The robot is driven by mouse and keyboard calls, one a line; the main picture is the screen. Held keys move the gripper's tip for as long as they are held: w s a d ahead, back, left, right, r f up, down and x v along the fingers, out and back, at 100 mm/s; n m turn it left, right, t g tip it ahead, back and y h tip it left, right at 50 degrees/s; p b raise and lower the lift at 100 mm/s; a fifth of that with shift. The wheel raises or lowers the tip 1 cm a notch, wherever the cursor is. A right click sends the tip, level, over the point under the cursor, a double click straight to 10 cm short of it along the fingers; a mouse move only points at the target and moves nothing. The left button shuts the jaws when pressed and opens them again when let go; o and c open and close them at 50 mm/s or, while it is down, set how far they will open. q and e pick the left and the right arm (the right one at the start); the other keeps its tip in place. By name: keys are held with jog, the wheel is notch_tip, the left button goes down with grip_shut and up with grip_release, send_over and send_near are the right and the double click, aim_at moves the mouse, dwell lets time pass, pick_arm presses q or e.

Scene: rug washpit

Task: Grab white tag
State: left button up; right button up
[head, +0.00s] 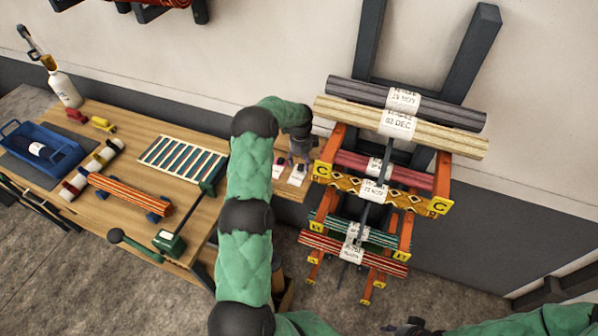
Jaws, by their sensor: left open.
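Two small white tags lie on the right end of the wooden table, a left one (278,171) and a right one (296,177), each with a small dark or reddish part at its top. My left gripper (300,158) points down just above and beside them, open. I cannot tell whether its fingertips touch a tag. Other white tags with printed dates wrap the rolled rugs on the rack, such as the "02 DEC" tag (397,124). A dark part of my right gripper (408,327) shows at the bottom edge, too little to read its jaws.
The orange rack (405,235) with several rolled rugs stands close right of my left gripper. The wooden table (215,160) holds a blue tray (62,166), a slatted frame (178,158), an orange roll (128,194), a white bottle (65,88) and a green-handled tool (168,242).

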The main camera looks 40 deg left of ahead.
pick_arm(q)
notch_tip(320, 180, down, 2)
jog(key=shift+w+f, duration=0.1)
jog(key=shift+f, duration=0.05)
jog(key=c, duration=0.9)
jog(key=shift+c, duration=0.2)
